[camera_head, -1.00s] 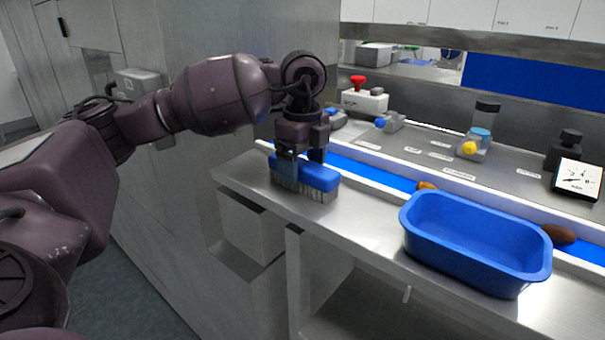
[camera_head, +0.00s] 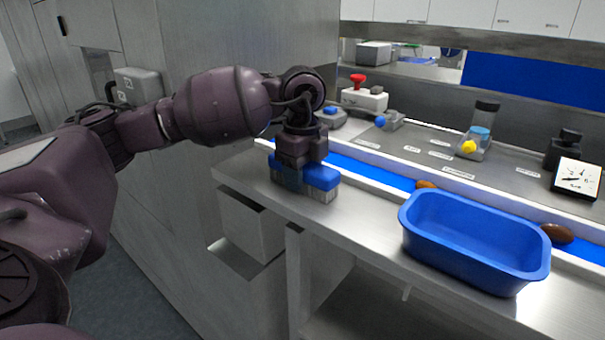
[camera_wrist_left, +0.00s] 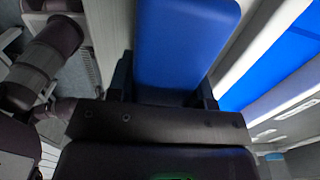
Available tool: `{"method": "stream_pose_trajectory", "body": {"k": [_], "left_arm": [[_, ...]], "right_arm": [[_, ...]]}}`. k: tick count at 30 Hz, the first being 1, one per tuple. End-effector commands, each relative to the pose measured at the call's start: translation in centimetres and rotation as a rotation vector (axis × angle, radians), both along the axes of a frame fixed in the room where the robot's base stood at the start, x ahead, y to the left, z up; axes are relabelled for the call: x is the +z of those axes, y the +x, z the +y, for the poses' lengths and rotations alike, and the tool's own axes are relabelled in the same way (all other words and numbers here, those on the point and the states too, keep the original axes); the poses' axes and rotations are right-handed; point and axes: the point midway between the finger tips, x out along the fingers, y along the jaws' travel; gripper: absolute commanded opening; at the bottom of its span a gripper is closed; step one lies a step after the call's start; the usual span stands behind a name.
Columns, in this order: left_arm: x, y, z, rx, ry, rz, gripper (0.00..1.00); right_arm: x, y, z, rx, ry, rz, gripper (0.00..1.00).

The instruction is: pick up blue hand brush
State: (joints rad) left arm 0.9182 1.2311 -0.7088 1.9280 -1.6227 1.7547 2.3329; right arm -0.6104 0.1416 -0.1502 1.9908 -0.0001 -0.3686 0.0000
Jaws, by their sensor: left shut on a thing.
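The blue hand brush (camera_head: 321,177) has a blue back and pale bristles pointing down. It is at the left end of the steel counter in the head view, its bristles at or very near the surface. My left gripper (camera_head: 303,172) comes down on it from above and is shut on its blue body. In the left wrist view the brush (camera_wrist_left: 185,40) fills the upper middle, between the fingers of my left gripper (camera_wrist_left: 163,92). The gripper hides part of the brush. My right gripper is not in view.
A blue tub (camera_head: 470,245) stands on the counter to the right. A blue conveyor strip (camera_head: 368,173) runs behind, with brown dates (camera_head: 557,233) on it. A labelled panel with bottles and a small dial (camera_head: 577,179) lies beyond. The counter between brush and tub is clear.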

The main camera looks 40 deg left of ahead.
Motion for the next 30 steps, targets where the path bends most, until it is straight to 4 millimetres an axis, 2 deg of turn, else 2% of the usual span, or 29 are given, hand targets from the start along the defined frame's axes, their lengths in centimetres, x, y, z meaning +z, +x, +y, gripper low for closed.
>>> {"method": "stream_pose_trajectory", "body": {"k": [5,8,11,24,30], "left_arm": [[0.8,0.1,0.0,0.000,0.000,-0.002,0.20],[2.2,0.1,0.0,0.000,0.000,-0.005,0.20],[4.2,0.1,0.0,0.000,0.001,-0.006,0.20],[15.6,0.0,0.0,0.001,0.001,-0.005,0.20],[18.7,0.0,0.0,0.000,0.001,-0.002,0.20]], "right_arm": [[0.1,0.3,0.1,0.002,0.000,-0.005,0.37],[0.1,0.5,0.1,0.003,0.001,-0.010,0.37],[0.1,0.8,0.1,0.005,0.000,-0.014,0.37],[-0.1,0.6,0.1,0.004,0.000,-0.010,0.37],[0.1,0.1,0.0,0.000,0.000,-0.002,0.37]]}}
